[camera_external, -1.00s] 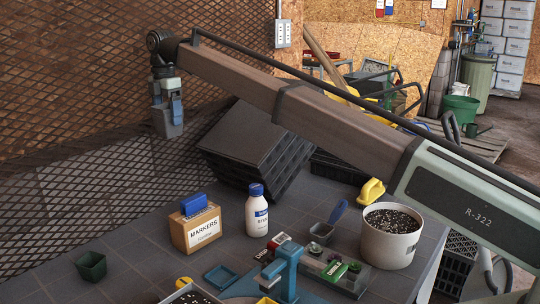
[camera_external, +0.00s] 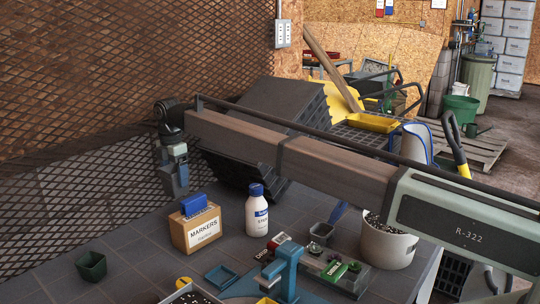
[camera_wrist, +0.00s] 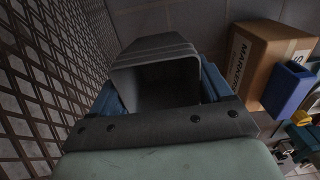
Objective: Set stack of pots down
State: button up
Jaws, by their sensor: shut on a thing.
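My gripper (camera_external: 174,172) hangs at the back left, above the dark tiled bench beside the mesh wall. It is shut on a stack of grey pots (camera_wrist: 158,62). In the wrist view the nested rims show between the blue fingers, and one pot opening faces the camera. In the external view the stack is small and partly covered by the fingers. It is low over the bench; I cannot tell whether it touches. A dark green square pot (camera_external: 91,266) stands alone at the front left of the bench.
The markers box (camera_external: 194,230) stands just right of my gripper. Dark trays (camera_external: 265,130) lean behind it. A white bottle (camera_external: 257,215), a blue press (camera_external: 285,272) and a soil bucket (camera_external: 388,245) stand farther right. The bench left of the box is mostly clear.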

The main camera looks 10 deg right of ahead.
aim_at(177, 194)
jog(key=shift+f, duration=3.5)
jog(key=shift+f, duration=0.15)
jog(key=o, duration=1)
notch_tip(177, 194, up, 12)
jog(key=shift+r, duration=0.15)
